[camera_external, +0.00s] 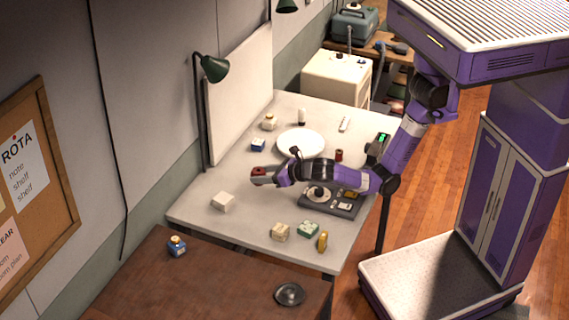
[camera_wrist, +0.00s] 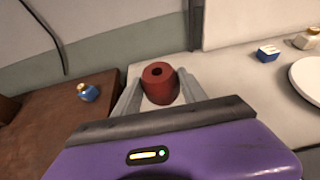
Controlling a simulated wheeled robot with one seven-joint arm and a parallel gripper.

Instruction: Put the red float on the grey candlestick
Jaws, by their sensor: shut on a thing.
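My gripper (camera_external: 264,176) is shut on the red float (camera_external: 259,171), a short dark-red cylinder with a hole in its top. In the wrist view the float (camera_wrist: 160,84) sits upright between the two grey fingers (camera_wrist: 160,95). It appears held above the left part of the pale table. A round, dark grey metal piece with a low middle, which looks like the grey candlestick (camera_external: 290,294), stands on the brown table at the front, well away from my gripper. The wrist view does not show it.
The pale table (camera_external: 190,211) holds a white block (camera_external: 223,202), a white plate (camera_external: 301,142), a dark device (camera_external: 345,209), a green-and-white box (camera_external: 308,229) and a yellow item (camera_external: 323,242). A blue bottle (camera_external: 177,246) stands on the brown table (camera_external: 225,285), whose middle is clear. A green lamp (camera_external: 214,68) rises behind.

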